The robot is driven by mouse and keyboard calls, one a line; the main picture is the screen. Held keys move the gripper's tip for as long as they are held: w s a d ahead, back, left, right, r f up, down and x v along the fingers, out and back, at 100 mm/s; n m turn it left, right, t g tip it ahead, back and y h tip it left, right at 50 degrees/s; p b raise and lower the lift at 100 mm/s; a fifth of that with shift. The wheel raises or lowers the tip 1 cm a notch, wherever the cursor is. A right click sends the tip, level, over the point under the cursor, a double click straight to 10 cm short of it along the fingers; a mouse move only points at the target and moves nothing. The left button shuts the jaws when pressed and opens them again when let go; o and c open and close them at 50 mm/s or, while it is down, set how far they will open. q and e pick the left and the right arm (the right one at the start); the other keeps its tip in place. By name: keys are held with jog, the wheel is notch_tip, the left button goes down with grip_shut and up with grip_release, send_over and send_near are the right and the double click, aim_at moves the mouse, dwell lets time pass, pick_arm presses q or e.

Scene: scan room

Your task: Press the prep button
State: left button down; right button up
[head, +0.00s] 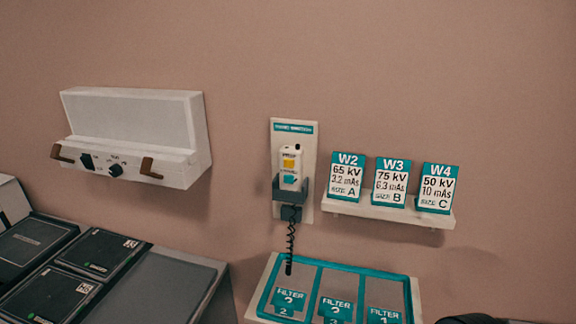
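A white hand switch (290,163) sits in a dark holder (290,189) on a pale wall plate with a teal top strip (294,128). Its face has a yellow button (290,162) and a teal button (289,179). Any wording on them is too small to read, so I cannot tell which is the prep button. A coiled dark cord (290,245) hangs below the holder. Neither of my grippers can be made out in the head view.
A white wall box (135,130) with knobs and brown handles is at left. A shelf (390,213) holds cards W2, W3 and W4. Below are a teal-edged filter tray (262,291) and a grey counter (170,285) with dark panels. A dark rounded shape shows at bottom right.

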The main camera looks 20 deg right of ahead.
grip_shut()
dwell(0.3)
dwell(1.2)
